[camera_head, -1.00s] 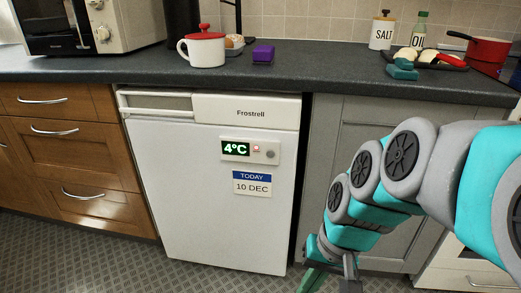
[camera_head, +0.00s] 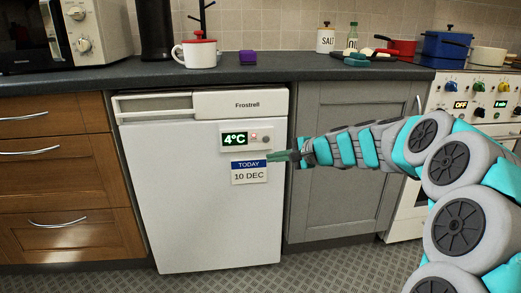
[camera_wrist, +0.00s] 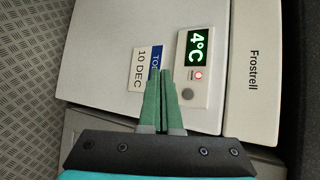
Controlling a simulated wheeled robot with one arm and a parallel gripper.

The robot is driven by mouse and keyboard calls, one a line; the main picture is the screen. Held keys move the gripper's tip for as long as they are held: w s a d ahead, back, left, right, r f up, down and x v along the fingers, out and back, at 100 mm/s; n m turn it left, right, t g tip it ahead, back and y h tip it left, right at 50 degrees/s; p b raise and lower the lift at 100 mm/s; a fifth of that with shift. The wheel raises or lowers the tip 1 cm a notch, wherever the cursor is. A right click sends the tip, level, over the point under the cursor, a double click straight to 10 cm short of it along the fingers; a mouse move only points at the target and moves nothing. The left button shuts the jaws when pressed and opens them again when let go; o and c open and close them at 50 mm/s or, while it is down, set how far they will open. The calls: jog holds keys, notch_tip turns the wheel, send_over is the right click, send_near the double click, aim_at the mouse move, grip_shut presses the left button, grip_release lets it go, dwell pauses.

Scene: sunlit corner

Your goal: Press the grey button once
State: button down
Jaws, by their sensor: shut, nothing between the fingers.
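The grey button (camera_head: 265,139) is a small round knob at the right end of the control panel (camera_head: 246,138) on the white Frostrell fridge. The panel also has a green 4°C display and a small lit red indicator. The button also shows in the wrist view (camera_wrist: 187,94), just right of my fingertips. My gripper (camera_head: 272,156) is shut and empty, with its green fingers pointing left, a little below and near the button. In the wrist view my gripper (camera_wrist: 164,72) has its fingertips over the edge of the date card, apart from the button. I cannot tell the gap to the fridge front.
A date card (camera_head: 249,172) reading 10 DEC sits below the panel. The dark countertop (camera_head: 350,72) runs above, holding a white mug (camera_head: 196,52) with a red lid and a purple block (camera_head: 247,57). A grey cabinet (camera_head: 340,210) stands right of the fridge.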

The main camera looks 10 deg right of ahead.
aim_at(266, 139)
jog(key=shift+w+d+m+t, duration=0.3)
jog(key=shift+d, duration=0.15)
jog(key=shift+w, duration=0.1)
jog(key=shift+w+p, duration=1.35)
jog(key=shift+w, duration=2.95)
jog(key=shift+w+p, duration=0.3)
jog(key=shift+w, duration=0.1)
jog(key=shift+w, duration=0.3)
jog(key=shift+s, duration=0.75)
